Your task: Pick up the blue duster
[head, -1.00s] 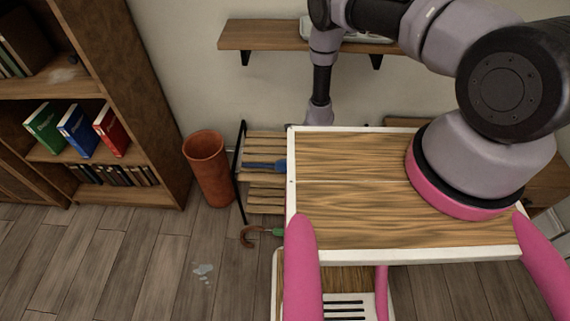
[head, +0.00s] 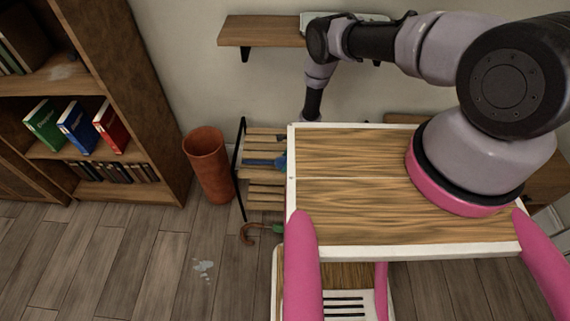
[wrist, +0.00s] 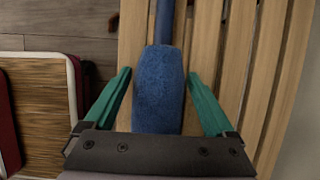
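The blue duster lies on a slatted wooden rack (head: 265,203). In the head view, part of the duster (head: 262,162) shows on an upper shelf, left of my own wooden top. In the wrist view, its fuzzy blue head (wrist: 157,100) lies between the fingers, and its handle runs toward the top edge. My gripper (wrist: 160,73) has green fingers spread apart, one on each side of the head, with visible gaps to it. How high the gripper is above the slats I cannot tell.
A terracotta pot (head: 207,165) stands left of the rack. A bookcase (head: 140,110) with books is farther left. A wall shelf (head: 262,31) is above the rack. A curved brown handle (head: 247,236) shows low by the rack. The floor at the left is open.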

